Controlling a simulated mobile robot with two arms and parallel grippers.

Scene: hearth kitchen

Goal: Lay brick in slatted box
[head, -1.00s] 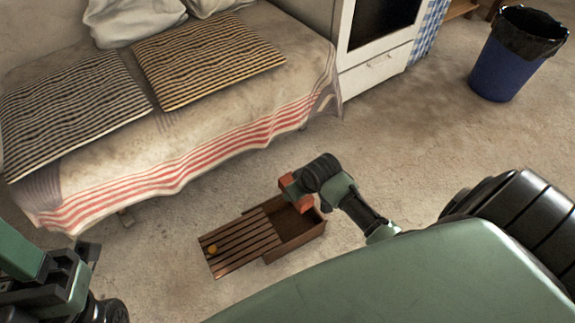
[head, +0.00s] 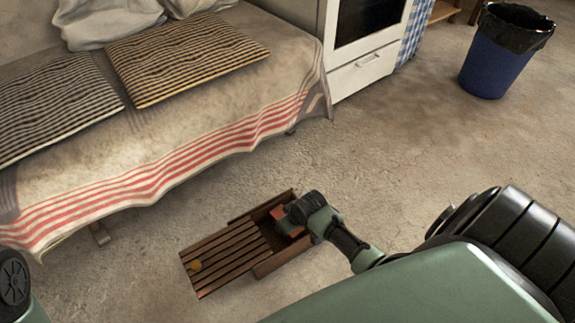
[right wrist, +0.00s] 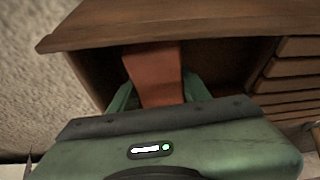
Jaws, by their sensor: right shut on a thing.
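The right part of the box is open. My right gripper (head: 290,222) is shut on the orange-red brick (head: 278,212), at the opening. In the right wrist view the brick (right wrist: 155,75) stands between my green fingers, inside the box walls (right wrist: 85,78). Whether it touches the box floor cannot be told. My left gripper is out of view; only part of that arm shows at the left edge.
A couch (head: 150,130) with a striped throw and cushions stands behind the box. A white cabinet (head: 368,70) and a blue bin (head: 497,65) stand further back. The floor (head: 400,150) right of the box is clear.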

